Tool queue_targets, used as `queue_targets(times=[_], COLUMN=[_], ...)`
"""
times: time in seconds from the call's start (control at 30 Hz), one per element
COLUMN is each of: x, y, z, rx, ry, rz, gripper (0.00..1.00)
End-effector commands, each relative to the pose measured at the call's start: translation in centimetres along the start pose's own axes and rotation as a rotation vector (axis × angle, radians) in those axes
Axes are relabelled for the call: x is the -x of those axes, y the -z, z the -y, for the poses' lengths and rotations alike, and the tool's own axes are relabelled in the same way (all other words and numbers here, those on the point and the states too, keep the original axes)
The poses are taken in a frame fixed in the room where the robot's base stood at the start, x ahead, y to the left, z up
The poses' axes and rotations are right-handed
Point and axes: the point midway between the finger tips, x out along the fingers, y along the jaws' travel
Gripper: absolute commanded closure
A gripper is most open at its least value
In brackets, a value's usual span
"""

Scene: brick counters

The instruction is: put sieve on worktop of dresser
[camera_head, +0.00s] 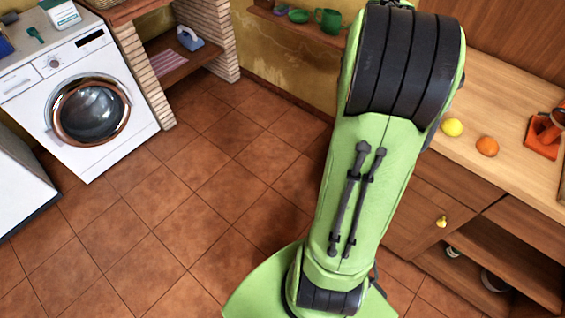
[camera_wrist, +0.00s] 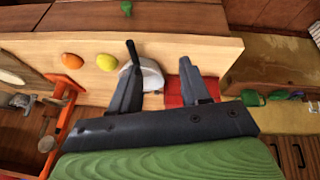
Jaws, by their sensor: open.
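A pale rounded thing with a dark handle, which looks like the sieve (camera_wrist: 152,77), lies on the dresser's wooden worktop (camera_wrist: 215,50) in the wrist view. My gripper (camera_wrist: 158,65) is open above the worktop. The sieve shows between and behind its fingers, close to the left finger, which covers part of it. I cannot tell whether they touch. In the head view the worktop (camera_head: 500,92) is at the right, and my arm hides the gripper and the sieve.
A lemon (camera_head: 452,127), an orange (camera_head: 487,146) and an orange-red device (camera_head: 545,133) stand on the worktop. A red flat item (camera_wrist: 173,92) lies beside the sieve. A wall shelf (camera_head: 290,24) holds green cups. A washing machine (camera_head: 130,120) stands left; the tiled floor between is clear.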

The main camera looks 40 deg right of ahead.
Motion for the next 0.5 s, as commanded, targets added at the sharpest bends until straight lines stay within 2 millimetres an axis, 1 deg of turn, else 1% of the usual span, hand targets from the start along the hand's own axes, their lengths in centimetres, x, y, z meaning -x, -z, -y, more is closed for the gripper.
queue_targets(times=[0.03,0.07,0.1,0.17,0.2,0.27,0.3,0.4,0.5], x=[3.4,5.4,7.9,11.5,13.7,16.4,17.7,19.3,19.6], y=[-1.8,-3.3,-5.7,-10.0,-13.1,-18.0,-21.1,-27.1,-30.2], z=[3.4,5.3,7.6,10.2,11.3,12.2,12.2,11.2,10.2], rx=[0.089,0.149,0.234,0.368,0.461,0.606,0.697,0.882,0.986], ry=[0.076,0.124,0.187,0.283,0.345,0.436,0.490,0.590,0.640], rz=[-0.027,-0.038,-0.050,-0.068,-0.079,-0.098,-0.109,-0.131,-0.143], gripper=[0.54,0.54,0.54,0.54,0.54,0.54,0.54,0.54,0.54])
